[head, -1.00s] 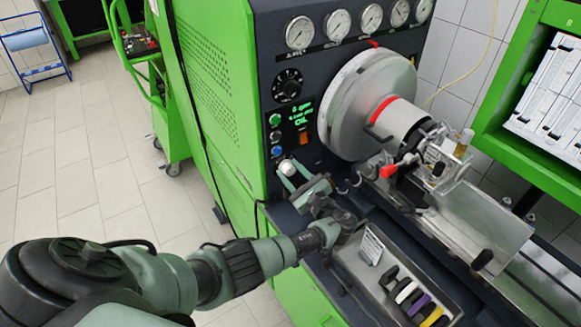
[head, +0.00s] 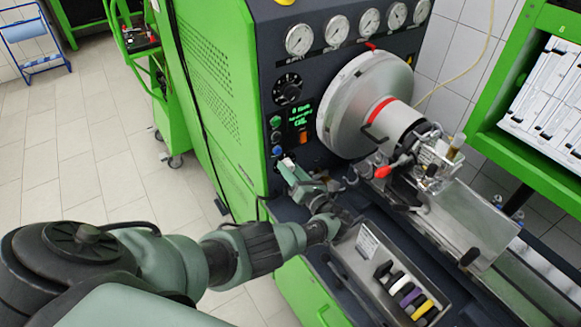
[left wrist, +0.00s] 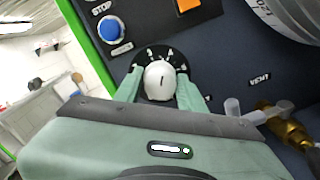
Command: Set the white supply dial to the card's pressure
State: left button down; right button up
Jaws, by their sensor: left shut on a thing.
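The white supply dial (left wrist: 160,81) sits on the dark front panel, in front of a black scale with white marks. A dark pointer line on its face stands nearly upright in the left wrist view. My left gripper (left wrist: 159,92) is shut on the dial, one pale green finger on each side. In the head view, my left gripper (head: 287,166) reaches the panel's lower left and mostly hides the dial. A white card (head: 367,243) stands in the grey tray; its print is too small to read. My right gripper is out of view.
A blue stop button (left wrist: 111,29) is close to the gripper. Above are a black knob (head: 289,90) and a green-lit display (head: 300,112). The pump drum (head: 350,105) and brass fittings are to the right. The tray (head: 345,262) below holds several coloured pieces.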

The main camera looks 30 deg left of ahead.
pick_arm(q)
jog(key=shift+f+m+p, duration=0.1)
jog(key=shift+m+p, duration=0.2)
jog(key=shift+m, duration=0.9)
jog(key=c, duration=1)
grip_release()
jog(key=shift+o, duration=0.2)
jog(key=v, duration=0.8)
jog(key=shift+p, duration=0.3)
